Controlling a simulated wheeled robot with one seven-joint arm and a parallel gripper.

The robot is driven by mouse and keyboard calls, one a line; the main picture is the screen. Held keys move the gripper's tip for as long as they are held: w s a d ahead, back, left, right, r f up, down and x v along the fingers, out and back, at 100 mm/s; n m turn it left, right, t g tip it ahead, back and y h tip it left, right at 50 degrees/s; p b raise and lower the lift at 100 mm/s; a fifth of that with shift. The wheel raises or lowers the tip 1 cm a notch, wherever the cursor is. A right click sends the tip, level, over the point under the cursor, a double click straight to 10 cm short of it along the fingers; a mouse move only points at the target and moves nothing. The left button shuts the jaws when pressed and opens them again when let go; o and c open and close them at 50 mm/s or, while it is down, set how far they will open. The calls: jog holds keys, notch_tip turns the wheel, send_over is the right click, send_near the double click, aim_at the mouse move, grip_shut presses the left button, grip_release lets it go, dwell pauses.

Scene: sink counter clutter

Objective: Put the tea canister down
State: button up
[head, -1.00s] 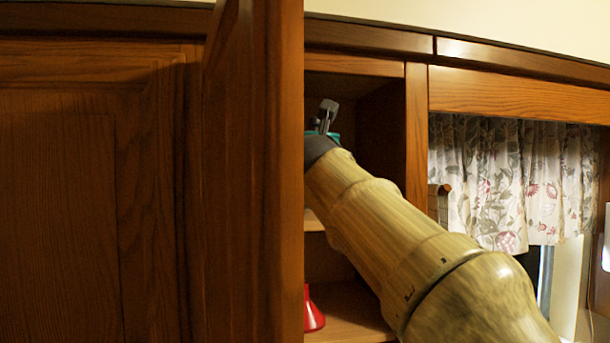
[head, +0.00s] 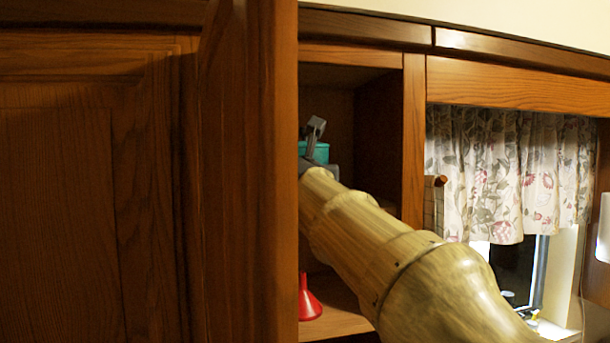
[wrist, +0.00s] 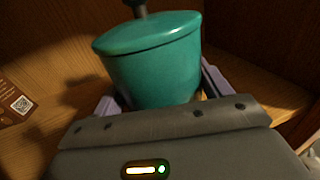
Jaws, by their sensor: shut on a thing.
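The tea canister (wrist: 155,75) is teal with a lid and a dark knob on top. In the wrist view it stands between the two fingers of my gripper (wrist: 160,98), which is shut on it. Its lower part is hidden behind the gripper body. In the head view a teal piece of the canister (head: 320,153) shows inside the open cabinet, beyond the end of my arm. The door edge hides most of my gripper there. I cannot tell whether the canister's base touches the shelf.
The open cabinet door (head: 235,180) blocks the left of the head view. A red funnel-like object (head: 309,300) stands on the lower shelf (head: 340,322). A brown box with a printed code (wrist: 14,108) is at the left in the wrist view. A curtained window (head: 510,170) is at right.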

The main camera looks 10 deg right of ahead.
jog(key=shift+w+a, duration=0.1)
jog(key=shift+w, duration=0.05)
jog(key=shift+f, duration=0.25)
jog(key=o, duration=2)
jog(key=shift+o, duration=0.2)
jog(key=shift+r, duration=0.2)
jog(key=shift+s+f+b, duration=0.15)
jog(key=shift+s+b, duration=0.15)
jog(key=b+v, duration=0.3)
jog(key=v, duration=0.4)
